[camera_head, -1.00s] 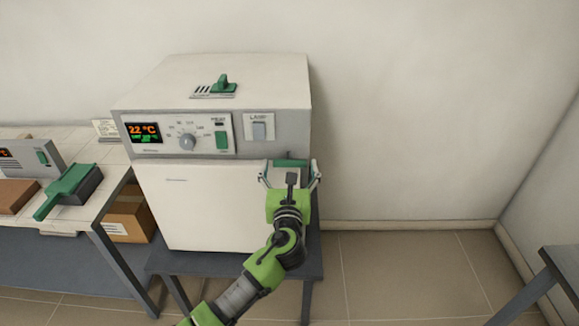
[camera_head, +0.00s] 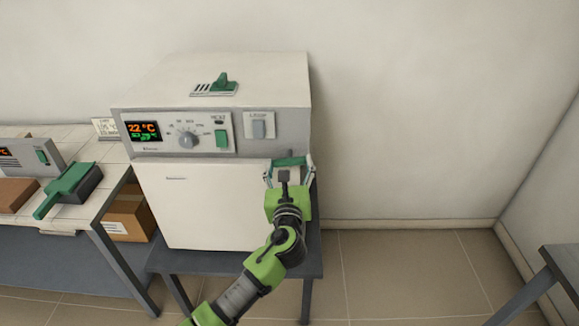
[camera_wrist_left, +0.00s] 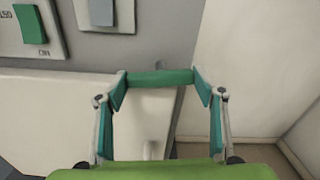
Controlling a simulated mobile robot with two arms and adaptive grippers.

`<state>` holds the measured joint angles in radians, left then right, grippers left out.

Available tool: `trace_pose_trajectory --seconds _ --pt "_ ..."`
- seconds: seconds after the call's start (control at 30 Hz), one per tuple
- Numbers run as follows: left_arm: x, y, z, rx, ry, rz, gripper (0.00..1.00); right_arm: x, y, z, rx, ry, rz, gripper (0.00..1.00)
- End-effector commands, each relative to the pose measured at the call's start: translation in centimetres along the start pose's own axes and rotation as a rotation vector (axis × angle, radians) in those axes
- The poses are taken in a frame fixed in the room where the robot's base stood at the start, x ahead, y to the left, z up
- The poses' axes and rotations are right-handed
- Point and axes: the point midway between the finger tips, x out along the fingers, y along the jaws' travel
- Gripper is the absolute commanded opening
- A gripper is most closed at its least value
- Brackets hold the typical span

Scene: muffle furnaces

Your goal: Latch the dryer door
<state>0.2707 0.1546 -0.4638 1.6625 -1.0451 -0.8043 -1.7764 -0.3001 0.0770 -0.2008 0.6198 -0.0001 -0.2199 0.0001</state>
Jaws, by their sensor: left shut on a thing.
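The dryer is a white box with a grey control panel, and its white door (camera_head: 205,205) looks closed against the front. A green latch handle (camera_head: 290,161) sits at the door's upper right corner. In the left wrist view the handle is a level green bar (camera_wrist_left: 160,78) spanning the two fingertips. My left gripper (camera_head: 290,165) is shut on this bar, with one finger at each end. The gripper hides the part of the door corner below the handle. My right gripper is in neither view.
The dryer stands on a dark grey table (camera_head: 230,262). To the left, a tiled bench holds a green scoop-like tool (camera_head: 66,188), and a cardboard box (camera_head: 128,216) sits below. Floor to the right is clear, up to another table (camera_head: 560,262).

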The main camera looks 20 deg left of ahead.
Motion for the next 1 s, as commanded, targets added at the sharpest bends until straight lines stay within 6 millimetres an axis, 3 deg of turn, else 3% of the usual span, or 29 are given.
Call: trace_pose_trajectory --seconds 1.0 --pt "0.0 0.0 -0.3 -0.957 0.001 0.001 0.41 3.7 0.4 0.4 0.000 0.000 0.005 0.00"
